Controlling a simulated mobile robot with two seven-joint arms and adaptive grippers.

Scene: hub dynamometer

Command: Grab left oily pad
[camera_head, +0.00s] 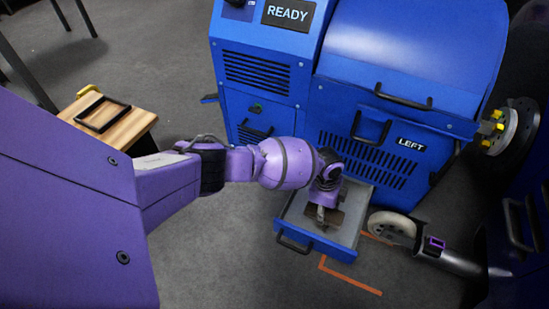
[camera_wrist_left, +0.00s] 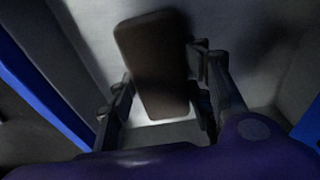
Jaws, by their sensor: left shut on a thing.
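The left oily pad (camera_wrist_left: 155,62) is a dark brown rounded block. In the left wrist view it lies between the two fingers of my left gripper (camera_wrist_left: 165,92), which is shut on it. In the head view my left gripper (camera_head: 322,217) reaches down into an open blue drawer (camera_head: 292,243) low on the blue machine marked LEFT. There the pad (camera_head: 333,218) shows only in part, dark beside the fingers, with the gripper hiding the rest. I cannot tell whether the pad touches the drawer floor. My right gripper is not in view.
The blue machine (camera_head: 395,75) with its READY screen (camera_head: 288,13) stands behind the drawer. A caster wheel (camera_head: 392,228) is close to the drawer's right side. A wooden table (camera_head: 130,122) with a black frame on it stands at the left. Grey floor lies open in front.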

